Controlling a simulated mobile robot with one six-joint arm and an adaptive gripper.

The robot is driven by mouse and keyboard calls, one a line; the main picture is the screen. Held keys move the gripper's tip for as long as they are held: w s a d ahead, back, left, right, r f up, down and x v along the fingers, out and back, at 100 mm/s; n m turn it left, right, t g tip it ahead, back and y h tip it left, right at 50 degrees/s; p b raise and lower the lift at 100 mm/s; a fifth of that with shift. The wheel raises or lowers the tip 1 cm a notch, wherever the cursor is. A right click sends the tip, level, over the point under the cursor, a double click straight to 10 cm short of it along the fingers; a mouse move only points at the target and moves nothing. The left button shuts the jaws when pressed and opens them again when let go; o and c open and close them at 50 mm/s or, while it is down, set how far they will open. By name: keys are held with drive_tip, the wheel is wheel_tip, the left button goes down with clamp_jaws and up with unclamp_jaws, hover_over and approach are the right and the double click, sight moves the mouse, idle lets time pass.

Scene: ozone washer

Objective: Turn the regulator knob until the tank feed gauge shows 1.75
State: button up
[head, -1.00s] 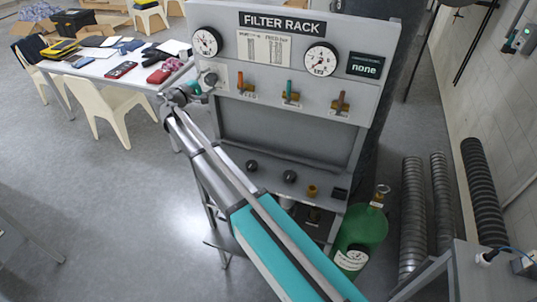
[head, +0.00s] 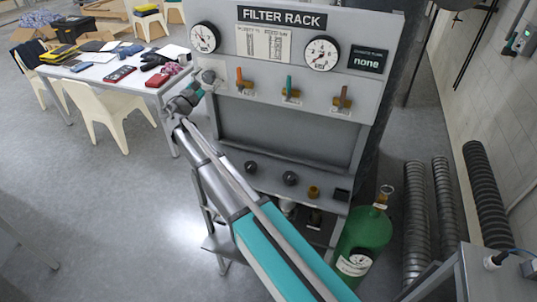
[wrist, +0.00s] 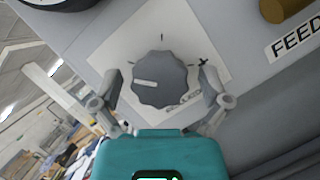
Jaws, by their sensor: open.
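The regulator knob (wrist: 160,79) is a grey scalloped dial with a light pointer mark, on a pale square plate with tick marks and a plus sign. In the wrist view the fingers of my gripper (wrist: 161,84) are open, one on each side of the knob; I cannot tell whether they touch it. In the head view my gripper (head: 195,91) is at the left end of the panel, by the small knob (head: 208,76). Two round white gauges, left (head: 204,37) and right (head: 321,53), show on the rack; their readings are too small to tell.
Three valve levers, orange (head: 239,78), teal (head: 288,86) and brown (head: 343,96), stand right of the knob. A dark display (head: 368,59) reads "none". A green tank (head: 362,235) stands below right. A cluttered table (head: 100,75) is behind left.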

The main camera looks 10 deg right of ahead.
drive_tip(key=n+t+y, duration=0.1)
drive_tip(key=n, duration=0.1)
drive_tip(key=n+t+y, duration=0.1)
drive_tip(key=n, duration=0.2)
drive_tip(key=n+t+y+b, duration=0.1)
drive_tip(key=n, duration=0.2)
drive_tip(key=shift+s+d+f, duration=0.1)
drive_tip(key=b+v, duration=0.6)
drive_tip(key=v, duration=0.8)
drive_tip(key=s+d+f+m+g, duration=0.1)
drive_tip(key=d+f+m+g, duration=0.3)
drive_tip(key=d, duration=0.4)
drive_tip(key=s+d+f+m+g+b, duration=0.1)
drive_tip(key=s+d+f+m+g, duration=0.1)
drive_tip(key=d+f+m+g, duration=0.2)
drive_tip(key=s+d+f+m+g, duration=0.1)
drive_tip(key=d+f+m+g, duration=0.2)
drive_tip(key=d, duration=1)
drive_tip(key=shift+s+f+m+g, duration=0.35)
drive_tip(key=shift+f+m, duration=1.25)
drive_tip(key=shift+f, duration=1.2)
drive_tip(key=shift+w, duration=0.1)
